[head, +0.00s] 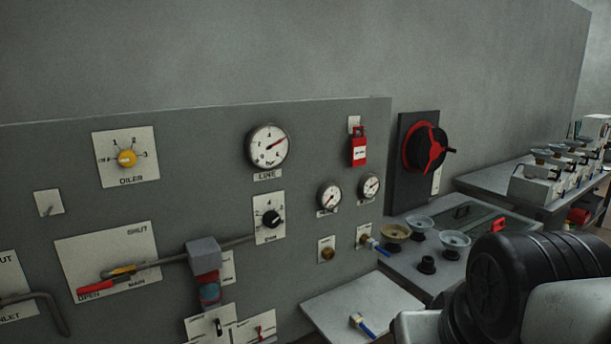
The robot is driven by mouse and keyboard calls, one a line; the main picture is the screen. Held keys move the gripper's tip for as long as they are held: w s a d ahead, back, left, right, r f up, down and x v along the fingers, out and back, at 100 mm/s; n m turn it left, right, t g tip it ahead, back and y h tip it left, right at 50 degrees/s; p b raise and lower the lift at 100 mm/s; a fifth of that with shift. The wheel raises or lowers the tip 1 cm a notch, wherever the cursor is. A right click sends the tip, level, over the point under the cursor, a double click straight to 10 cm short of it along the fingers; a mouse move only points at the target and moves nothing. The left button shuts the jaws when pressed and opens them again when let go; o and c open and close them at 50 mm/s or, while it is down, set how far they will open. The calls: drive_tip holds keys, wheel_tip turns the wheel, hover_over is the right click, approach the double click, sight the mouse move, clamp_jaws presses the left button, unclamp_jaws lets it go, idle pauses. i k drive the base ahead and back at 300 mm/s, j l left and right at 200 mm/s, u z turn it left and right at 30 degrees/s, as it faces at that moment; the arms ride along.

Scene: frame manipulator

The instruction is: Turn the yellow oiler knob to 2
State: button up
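The yellow oiler knob (127,158) sits on a square white plate (126,177) at the upper left of the grey panel in the head view. Numbers 1, 2 and 3 run around the top and right of the knob, with a small mark at its left, and "OILER" is printed below. The knob is too small to tell for sure which mark it points to. My arm (500,285) fills the lower right corner, far from the knob. My gripper is not in view, and nothing covers the knob.
Right of the oiler plate are a line gauge (268,147) and a black knob (271,218). Below, a red-handled main lever (98,286) and a grey-and-red block (205,270) stick out.

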sight(127, 158)
drive_tip(key=u, duration=1.4)
